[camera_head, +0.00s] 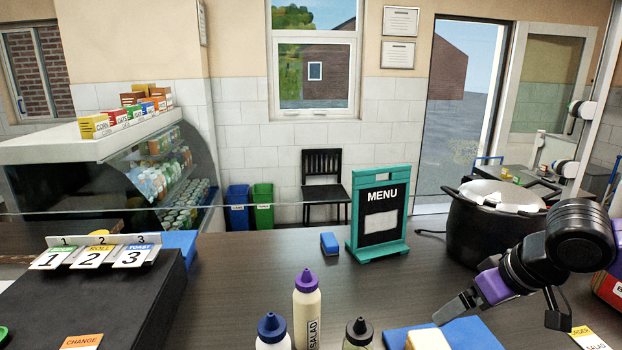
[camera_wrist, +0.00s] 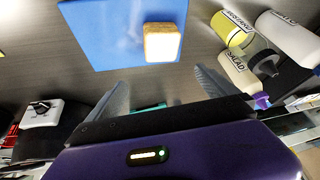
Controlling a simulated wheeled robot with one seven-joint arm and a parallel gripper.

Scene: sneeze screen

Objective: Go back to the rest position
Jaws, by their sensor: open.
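My gripper (camera_head: 452,309) is in the right foreground of the head view, above the dark counter, pointing down and to the left. In the wrist view its two grey fingers (camera_wrist: 163,86) stand apart with nothing between them. The gripper is open and empty. A blue board (camera_head: 470,332) lies on the counter below and in front of it. A pale, bread-like block (camera_head: 428,339) rests on that board, apart from the fingers; it also shows in the wrist view (camera_wrist: 162,42).
Squeeze bottles (camera_head: 307,308) stand front centre. A black pot (camera_head: 492,232) is behind my arm, and a teal-framed menu sign (camera_head: 381,215) stands mid-counter. A small blue block (camera_head: 329,243) lies beside the sign. Numbered cards (camera_head: 92,257) are at left. The central counter is mostly clear.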

